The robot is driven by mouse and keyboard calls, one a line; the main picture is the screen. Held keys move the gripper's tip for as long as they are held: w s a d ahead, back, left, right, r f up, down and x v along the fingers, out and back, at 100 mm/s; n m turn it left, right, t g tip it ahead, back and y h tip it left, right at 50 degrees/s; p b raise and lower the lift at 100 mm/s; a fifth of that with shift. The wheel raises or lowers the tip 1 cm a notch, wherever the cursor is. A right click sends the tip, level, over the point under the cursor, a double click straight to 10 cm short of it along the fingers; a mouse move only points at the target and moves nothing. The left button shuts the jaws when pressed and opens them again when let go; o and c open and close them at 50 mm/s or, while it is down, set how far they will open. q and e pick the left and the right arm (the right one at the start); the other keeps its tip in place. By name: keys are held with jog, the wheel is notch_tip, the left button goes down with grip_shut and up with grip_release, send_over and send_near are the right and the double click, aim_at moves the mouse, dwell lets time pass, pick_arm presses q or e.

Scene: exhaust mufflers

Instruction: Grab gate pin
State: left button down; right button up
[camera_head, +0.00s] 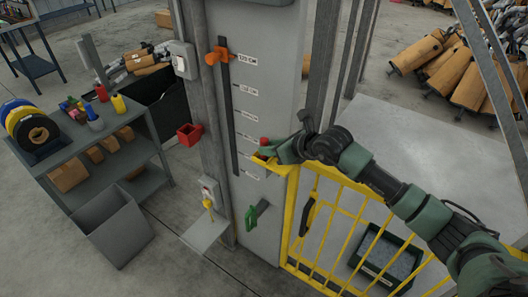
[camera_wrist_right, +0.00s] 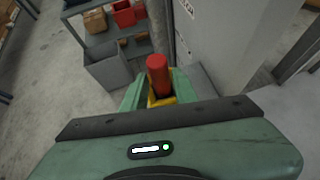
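The gate pin is a red cylinder (camera_wrist_right: 158,74) standing upright by a yellow bracket (camera_head: 264,160) at the top corner of the yellow gate (camera_head: 340,225). Its red top (camera_head: 263,141) is small in the head view. My right gripper (camera_head: 272,152) reaches in from the right at the pin. In the right wrist view its two green fingers (camera_wrist_right: 158,90) are on either side of the pin, with some yellow showing below it. I cannot tell whether they touch it. My left gripper is not in view.
A grey post (camera_head: 260,90) with a marked height scale and an orange slider (camera_head: 219,53) stands left of the gate. A green handle (camera_head: 257,214) is below the pin. A shelf (camera_head: 95,140) and a grey bin (camera_head: 114,226) stand at the left. A dark crate (camera_head: 385,262) lies behind the gate.

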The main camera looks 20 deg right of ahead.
jog(key=shift+p+x, duration=0.55)
jog(key=shift+x, duration=1.2)
grip_shut()
jog(key=shift+r, duration=0.1)
